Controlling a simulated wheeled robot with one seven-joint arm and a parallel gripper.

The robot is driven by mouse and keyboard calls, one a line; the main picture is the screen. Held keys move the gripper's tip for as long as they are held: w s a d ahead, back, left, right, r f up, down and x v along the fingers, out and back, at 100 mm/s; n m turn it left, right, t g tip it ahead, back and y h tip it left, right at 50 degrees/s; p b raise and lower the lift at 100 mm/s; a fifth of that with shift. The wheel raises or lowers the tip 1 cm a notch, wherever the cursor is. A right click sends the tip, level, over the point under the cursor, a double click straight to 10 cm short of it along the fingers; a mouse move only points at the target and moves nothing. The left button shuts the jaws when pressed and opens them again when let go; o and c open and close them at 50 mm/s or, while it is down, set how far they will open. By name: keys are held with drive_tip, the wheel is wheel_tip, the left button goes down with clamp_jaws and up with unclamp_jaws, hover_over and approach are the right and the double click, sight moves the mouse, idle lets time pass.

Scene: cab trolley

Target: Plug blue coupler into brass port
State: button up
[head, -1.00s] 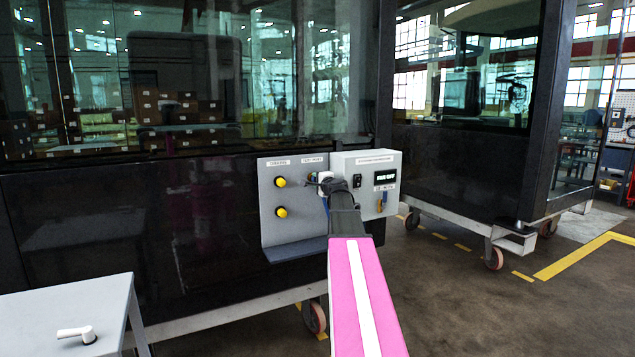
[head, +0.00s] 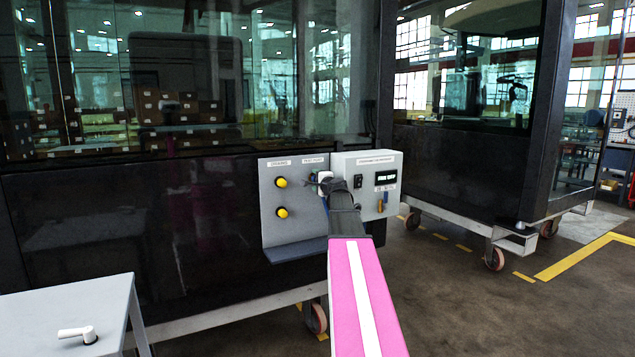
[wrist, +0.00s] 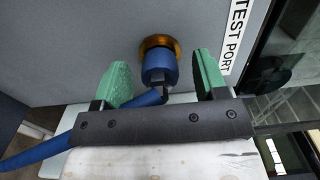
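The blue coupler (wrist: 158,67) is in the wrist view, its front end against the brass port (wrist: 162,43) on the grey panel, in line with it. How deep it sits is hidden by its own body. A blue hose (wrist: 40,150) runs from its back toward the lower left. My gripper (wrist: 163,76) is open, with one green finger on each side of the coupler and a visible gap on both sides. In the head view my arm covers most of the port area, and the fingers cannot be made out there.
The grey panel (head: 295,232) carries two yellow knobs (head: 281,183) left of my arm and has a shelf below. A light control box (head: 367,163) with a switch and display adjoins it on the right. A grey table (head: 45,305) with a white handle-like part (head: 77,333) stands front left.

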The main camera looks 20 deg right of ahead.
drive_tip(key=s, duration=1)
drive_tip(key=shift+s+d, duration=0.4)
drive_tip(key=o, duration=0.6)
drive_tip(key=shift+o, duration=0.2)
drive_tip(key=s, duration=0.9)
drive_tip(key=shift+d, duration=0.35)
